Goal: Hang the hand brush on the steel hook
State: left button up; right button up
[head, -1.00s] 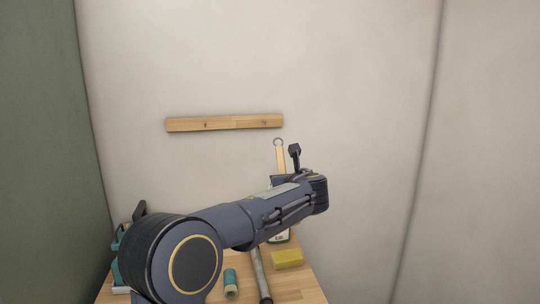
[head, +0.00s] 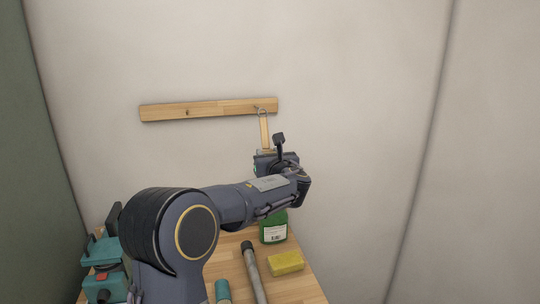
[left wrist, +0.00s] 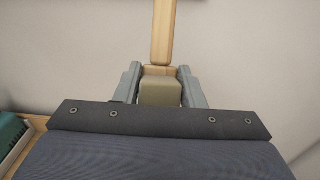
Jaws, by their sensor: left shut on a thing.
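The hand brush (head: 264,132) has a pale wooden handle with a metal ring at its top. It stands upright, handle up, and its lower part is hidden behind my gripper in the head view. My left gripper (head: 276,158) is shut on the brush. In the left wrist view, the handle (left wrist: 164,35) rises above the fingers, with a tan block (left wrist: 160,90) between them. A small hook (head: 257,107) sits near the right end of the wooden rail (head: 220,108). The ring overlaps the rail beside this hook; I cannot tell whether it is around it. My right gripper is not in view.
Another small hook (head: 187,113) is on the rail's left half. Below, the wooden table (head: 296,290) holds a green bottle (head: 273,228), a yellow sponge (head: 286,263), a grey tube (head: 253,272), a teal cylinder (head: 223,291) and a teal machine (head: 103,272).

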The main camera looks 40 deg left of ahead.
pick_arm(q)
jog(key=shift+p+x, duration=0.85)
jog(key=shift+x, duration=1.65)
jog(key=shift+w+a, duration=0.25)
jog(key=shift+a, duration=0.1)
jog(key=shift+c, duration=0.9)
jog(key=shift+w+a+f, duration=0.3)
jog(key=shift+a+f, duration=0.1)
jog(key=shift+w+a, duration=0.15)
jog(key=o, duration=1.3)
jog(key=shift+f, duration=0.1)
